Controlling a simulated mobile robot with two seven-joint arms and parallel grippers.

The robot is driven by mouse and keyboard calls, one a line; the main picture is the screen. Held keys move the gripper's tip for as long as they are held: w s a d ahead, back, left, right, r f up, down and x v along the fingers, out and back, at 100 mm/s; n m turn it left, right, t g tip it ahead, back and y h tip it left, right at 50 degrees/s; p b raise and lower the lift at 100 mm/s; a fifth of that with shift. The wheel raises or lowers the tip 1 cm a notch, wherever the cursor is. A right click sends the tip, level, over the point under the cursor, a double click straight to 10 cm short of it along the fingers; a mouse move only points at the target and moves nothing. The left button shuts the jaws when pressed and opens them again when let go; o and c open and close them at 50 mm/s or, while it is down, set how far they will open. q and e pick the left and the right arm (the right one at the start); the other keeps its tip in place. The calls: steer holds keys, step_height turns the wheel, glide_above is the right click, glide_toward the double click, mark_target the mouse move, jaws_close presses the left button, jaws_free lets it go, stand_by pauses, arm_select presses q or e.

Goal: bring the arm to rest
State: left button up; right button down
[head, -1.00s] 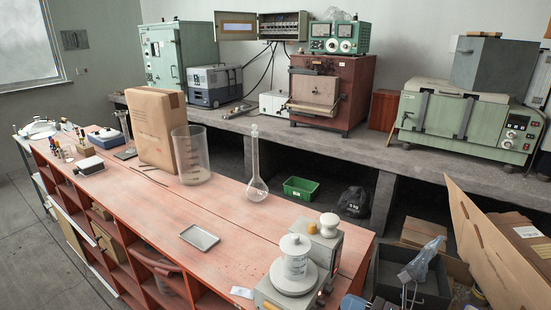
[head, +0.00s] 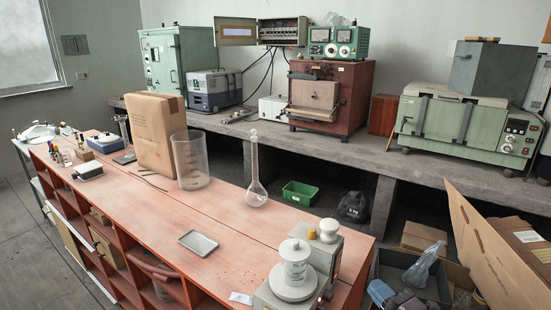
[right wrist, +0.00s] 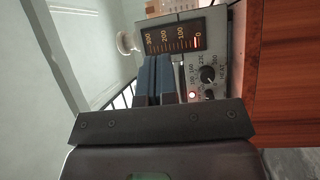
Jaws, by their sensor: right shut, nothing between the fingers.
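My right gripper (head: 379,290) shows at the bottom edge of the head view, just right of the bench end. Its blue fingers also show in the right wrist view (right wrist: 156,75), pressed together with nothing between them. They point toward the front panel of a hotplate device (right wrist: 209,75) with a scale, a knob and a lit red lamp. In the head view this device (head: 330,262) stands on the near right end of the red bench, left of the gripper. My left gripper is not in view.
The red bench (head: 225,222) carries a metal tray (head: 198,242), a round-bottom flask (head: 256,180), a tall beaker (head: 190,160) and a cardboard box (head: 150,135). An open carton (head: 500,250) and a grey bin (head: 400,265) lie on the right.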

steer(key=s+d+f+m+g+h, duration=0.2)
steer(key=s+f+m+h, duration=0.2)
steer(key=s+f+m, duration=0.4)
steer(key=s+d+f+m+g+h, duration=0.3)
steer(key=s+f+m, duration=0.6)
steer(key=s+m, duration=0.4)
steer(key=shift+s+g+h, duration=0.25)
steer(key=shift+g+h, duration=0.05)
steer(key=shift+h, duration=0.5)
steer(key=shift+a, duration=0.1)
steer(key=c, duration=1.8)
jaws_free()
